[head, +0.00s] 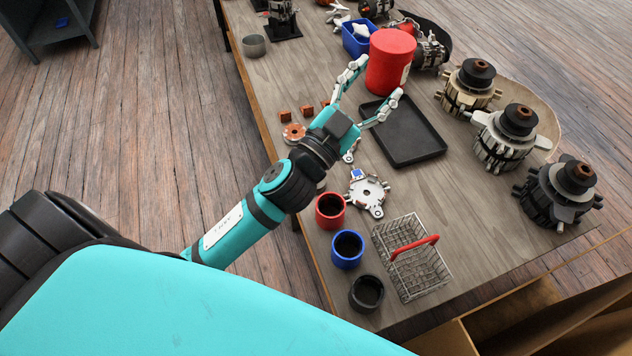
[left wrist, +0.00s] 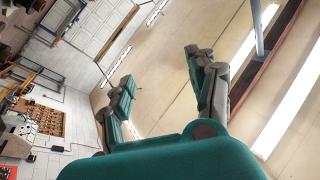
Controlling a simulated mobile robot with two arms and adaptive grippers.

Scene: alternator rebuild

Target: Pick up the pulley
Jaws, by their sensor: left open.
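My left gripper (head: 378,79) is open and empty above the table, its fingers spread on either side of the line of sight to a red canister. Black pulleys sit on top of the alternators along the right side: a back one (head: 477,71), a middle one (head: 518,120) and a front one (head: 576,174). I cannot tell which pulley is meant. No loose pulley is clearly seen. My right gripper is not in view.
The red canister (head: 390,62) stands near a black tray (head: 424,148), which looks empty. A wire basket (head: 424,283) with a red handle and red (head: 330,218), blue (head: 347,262) and black (head: 366,305) cups stand at the front. A metal bracket (head: 368,190) lies behind them.

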